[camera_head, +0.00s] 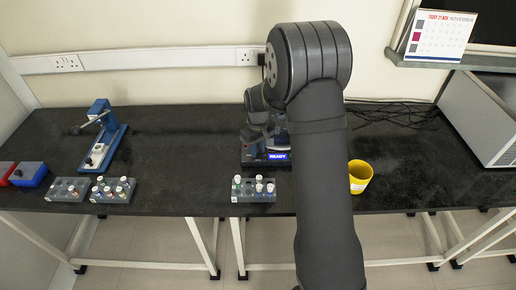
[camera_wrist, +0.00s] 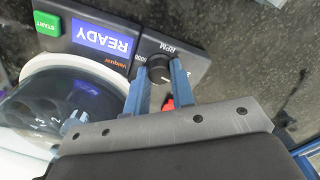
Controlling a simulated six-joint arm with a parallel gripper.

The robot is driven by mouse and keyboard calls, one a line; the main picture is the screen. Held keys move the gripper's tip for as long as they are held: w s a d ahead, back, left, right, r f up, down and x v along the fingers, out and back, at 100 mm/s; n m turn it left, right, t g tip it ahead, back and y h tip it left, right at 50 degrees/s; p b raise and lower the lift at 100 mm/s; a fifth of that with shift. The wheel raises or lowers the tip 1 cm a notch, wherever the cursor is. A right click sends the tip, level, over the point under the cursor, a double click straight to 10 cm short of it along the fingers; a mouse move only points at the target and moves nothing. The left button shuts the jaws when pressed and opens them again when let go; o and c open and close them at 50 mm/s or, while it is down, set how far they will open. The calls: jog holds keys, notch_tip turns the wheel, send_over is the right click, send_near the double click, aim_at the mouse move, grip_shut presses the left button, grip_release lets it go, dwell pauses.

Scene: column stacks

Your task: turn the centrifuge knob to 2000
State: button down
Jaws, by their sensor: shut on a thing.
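The centrifuge (camera_head: 250,158) stands on the black bench behind my arm, partly hidden. Its lit READY display also shows upside down in the wrist view (camera_wrist: 101,37). The dark round knob (camera_wrist: 159,66) is on its front panel next to the RPM label. My gripper (camera_wrist: 161,72) is shut on the knob, with one blue finger on each side. The fingers and panel edge cover part of the dial, and I cannot read the pointer's setting. A green START button (camera_wrist: 47,23) and the clear round lid (camera_wrist: 50,90) also show.
Tube racks (camera_head: 253,197) stand along the front edge. A yellow cup (camera_head: 360,177) stands right of my arm. A blue stand (camera_head: 103,140) and red and blue boxes (camera_head: 28,175) are on the left. The bench between stand and centrifuge is clear.

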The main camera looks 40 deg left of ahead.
aim_at(258, 150)
jog(key=shift+r+n, duration=0.1)
jog(key=shift+n, duration=0.7)
jog(key=c, duration=1.2)
grip_release()
jog(key=shift+c, duration=0.2)
notch_tip(258, 150, up, 17)
jog(key=shift+r, duration=0.15)
notch_tip(258, 150, down, 18)
jog(key=shift+r, duration=0.25)
